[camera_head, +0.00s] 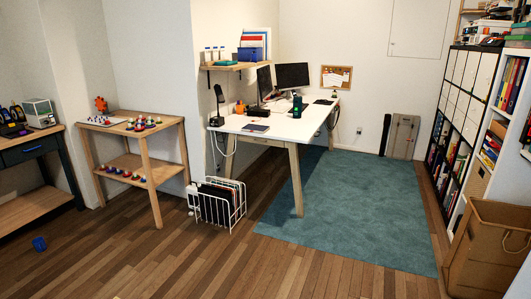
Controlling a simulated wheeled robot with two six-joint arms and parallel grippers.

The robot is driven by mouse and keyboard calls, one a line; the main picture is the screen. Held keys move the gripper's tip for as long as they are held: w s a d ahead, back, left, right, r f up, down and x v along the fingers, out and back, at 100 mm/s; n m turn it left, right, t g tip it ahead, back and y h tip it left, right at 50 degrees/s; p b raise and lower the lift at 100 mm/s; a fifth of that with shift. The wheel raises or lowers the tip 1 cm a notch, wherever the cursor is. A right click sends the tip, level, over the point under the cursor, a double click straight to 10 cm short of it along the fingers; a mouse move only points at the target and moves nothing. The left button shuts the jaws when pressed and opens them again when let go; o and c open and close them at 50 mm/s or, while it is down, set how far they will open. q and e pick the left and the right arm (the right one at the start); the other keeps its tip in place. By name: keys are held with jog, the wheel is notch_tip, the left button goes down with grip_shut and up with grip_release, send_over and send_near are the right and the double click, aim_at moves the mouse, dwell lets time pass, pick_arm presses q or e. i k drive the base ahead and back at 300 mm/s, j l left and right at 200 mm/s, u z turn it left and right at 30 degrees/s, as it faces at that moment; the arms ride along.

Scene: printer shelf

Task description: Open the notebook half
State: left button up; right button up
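A small dark flat item (256,127), which looks like a closed notebook or tablet, lies on the near left part of the white desk (285,124). It is too small to tell for sure. Another dark flat item (324,101) lies further back on the desk, and I cannot tell if it is a notebook. Neither of my grippers shows in the head view.
A wire rack (218,204) with folders stands on the floor before the desk. A wooden shelf (146,158) with small coloured items stands left. A cardboard box (490,250) and shelving (460,130) line the right. The wood floor and teal rug (350,210) are mostly clear.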

aim_at(251, 127)
jog(key=i, duration=2.5)
jog(key=i+j, duration=0.1)
jog(key=i, duration=2.4)
jog(key=l+z, duration=0.05)
jog(key=l, duration=0.05)
